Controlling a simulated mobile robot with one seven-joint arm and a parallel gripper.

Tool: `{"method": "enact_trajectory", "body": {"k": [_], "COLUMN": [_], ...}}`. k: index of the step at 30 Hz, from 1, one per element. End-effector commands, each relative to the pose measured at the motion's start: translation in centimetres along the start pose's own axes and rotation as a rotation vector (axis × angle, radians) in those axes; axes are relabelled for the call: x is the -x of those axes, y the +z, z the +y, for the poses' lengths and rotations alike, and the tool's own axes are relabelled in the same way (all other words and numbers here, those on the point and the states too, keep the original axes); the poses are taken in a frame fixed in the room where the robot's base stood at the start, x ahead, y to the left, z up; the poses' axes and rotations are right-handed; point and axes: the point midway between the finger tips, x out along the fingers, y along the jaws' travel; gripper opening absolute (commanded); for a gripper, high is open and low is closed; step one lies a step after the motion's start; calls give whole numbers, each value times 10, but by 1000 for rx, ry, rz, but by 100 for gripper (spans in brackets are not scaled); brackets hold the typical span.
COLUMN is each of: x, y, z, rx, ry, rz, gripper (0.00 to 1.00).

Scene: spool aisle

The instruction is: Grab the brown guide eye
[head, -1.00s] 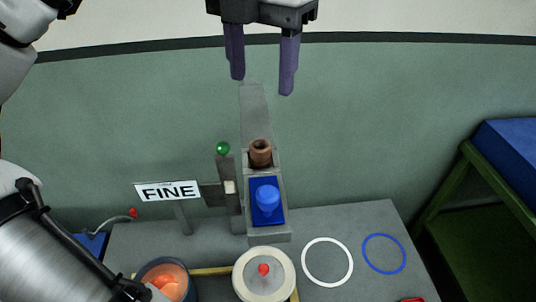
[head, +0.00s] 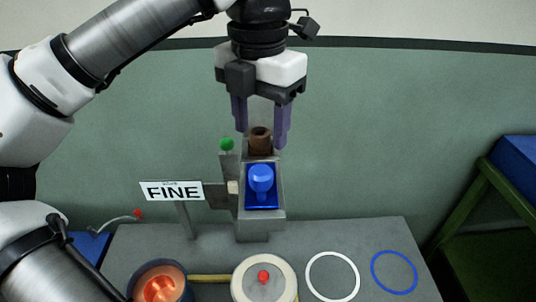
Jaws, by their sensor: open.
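The brown guide eye (head: 261,140) is a small upright brown ring-shaped piece with a dark opening on top. It sits at the top of the grey stand, behind the blue piece. My gripper (head: 262,140) points down with its two purple fingers apart. In the picture the fingertips come down on the left and right of the guide eye. I cannot tell the exact depth between them, and no contact is clear.
A blue knobbed piece (head: 262,180) sits just in front in the stand (head: 252,228). A green ball on a post (head: 227,145) and a FINE sign (head: 171,191) stand left. A copper spool (head: 160,285), a white disc (head: 283,270) and two rings, white (head: 310,275) and blue (head: 375,270), lie on the bench.

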Motion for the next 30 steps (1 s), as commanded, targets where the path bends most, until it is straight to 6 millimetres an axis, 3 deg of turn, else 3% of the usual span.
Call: {"method": "enact_trajectory", "body": {"k": [2,10,21,30], "x": [-13,-12,-12,-7], "y": [-2,-3,-2,-2], "z": [3,4,4,4], "rx": [3,4,3,5], "ry": [0,1,1,2], "rz": [0,0,0,0], "gripper": [54,54,6,6]}}
